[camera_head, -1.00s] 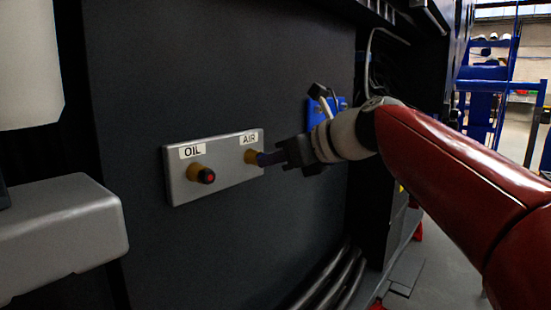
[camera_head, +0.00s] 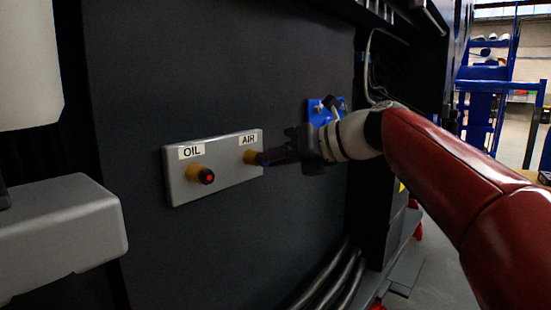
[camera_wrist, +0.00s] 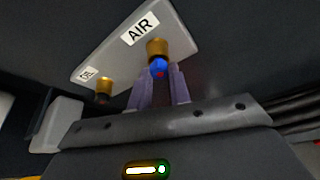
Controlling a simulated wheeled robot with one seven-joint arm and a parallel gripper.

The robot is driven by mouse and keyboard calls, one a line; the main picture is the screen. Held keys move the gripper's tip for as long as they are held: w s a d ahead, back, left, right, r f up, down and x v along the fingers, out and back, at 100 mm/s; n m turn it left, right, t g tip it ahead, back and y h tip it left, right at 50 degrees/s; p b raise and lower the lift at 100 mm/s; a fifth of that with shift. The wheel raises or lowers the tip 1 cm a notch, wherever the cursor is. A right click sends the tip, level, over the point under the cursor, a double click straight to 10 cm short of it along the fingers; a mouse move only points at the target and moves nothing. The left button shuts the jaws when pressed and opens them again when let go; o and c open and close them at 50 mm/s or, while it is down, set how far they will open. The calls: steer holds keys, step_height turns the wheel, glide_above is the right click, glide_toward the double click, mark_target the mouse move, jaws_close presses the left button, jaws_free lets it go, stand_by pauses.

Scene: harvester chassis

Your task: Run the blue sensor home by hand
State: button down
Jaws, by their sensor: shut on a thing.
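The blue sensor (camera_wrist: 157,67) sits at the mouth of the brass AIR port (camera_wrist: 157,47) in the wrist view, in line with it. My gripper (camera_wrist: 160,82) is shut on the sensor, one finger on each side. In the head view my gripper (camera_head: 270,157) reaches in from the right to the AIR port (camera_head: 250,157) and hides the sensor.
The ports are on a grey plate (camera_head: 228,179) on a dark panel. The OIL port (camera_head: 194,173) at left holds a black plug with a red face (camera_head: 207,177). A blue bracket (camera_head: 319,112) is behind my wrist. Dark hoses (camera_head: 335,280) run below. A grey housing (camera_head: 60,225) stands at left.

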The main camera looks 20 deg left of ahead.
steer(key=shift+m+g, duration=0.3)
steer(key=c, duration=1.2)
jaws_free()
steer(key=shift+c, duration=1.3)
steer(key=shift+s+d, duration=0.2)
steer(key=shift+d, duration=0.3)
steer(key=shift+s+d, duration=0.15)
steer(key=shift+d, duration=0.35)
